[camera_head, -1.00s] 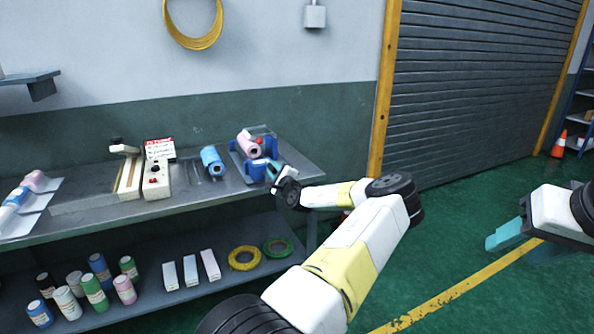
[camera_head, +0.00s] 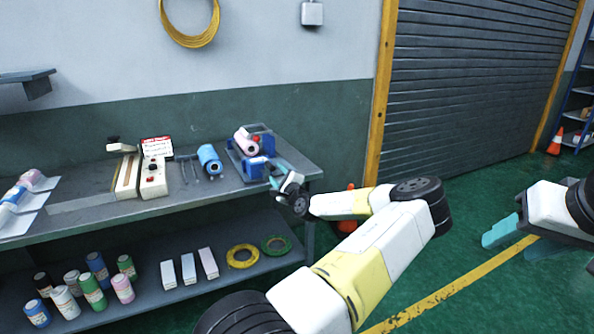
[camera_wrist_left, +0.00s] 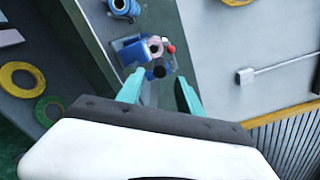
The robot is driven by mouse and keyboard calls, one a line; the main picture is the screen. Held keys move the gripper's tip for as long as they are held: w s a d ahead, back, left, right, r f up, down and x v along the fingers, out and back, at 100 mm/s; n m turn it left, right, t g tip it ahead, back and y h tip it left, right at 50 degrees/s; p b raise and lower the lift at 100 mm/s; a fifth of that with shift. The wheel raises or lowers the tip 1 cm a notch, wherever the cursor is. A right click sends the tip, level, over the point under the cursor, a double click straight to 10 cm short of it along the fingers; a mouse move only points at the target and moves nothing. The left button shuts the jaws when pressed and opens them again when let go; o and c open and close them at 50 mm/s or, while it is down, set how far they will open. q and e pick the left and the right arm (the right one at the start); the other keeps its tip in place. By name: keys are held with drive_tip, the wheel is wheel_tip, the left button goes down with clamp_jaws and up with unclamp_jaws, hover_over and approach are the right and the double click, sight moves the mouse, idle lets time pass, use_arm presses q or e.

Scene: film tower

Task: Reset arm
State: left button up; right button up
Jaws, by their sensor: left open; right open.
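My left gripper (camera_head: 280,176) is at the right end of the grey workbench (camera_head: 85,216), just in front of the blue holder (camera_head: 236,160) with a pink-and-white roll (camera_head: 245,141). In the left wrist view its two teal fingers (camera_wrist_left: 160,92) are apart with nothing between them. The holder, the roll and a red knob (camera_wrist_left: 171,49) lie beyond the fingertips there. My right gripper (camera_head: 510,236) is at the right of the head view, over the green floor, with its teal fingers apart and empty.
The lower shelf holds several bottles (camera_head: 93,291), white boxes (camera_head: 188,268), a yellow ring (camera_head: 242,257) and a green ring (camera_head: 276,245). An orange cone (camera_head: 555,141) stands by the shutter.

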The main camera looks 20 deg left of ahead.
use_arm(q)
drive_tip(key=shift+s+d, duration=0.4)
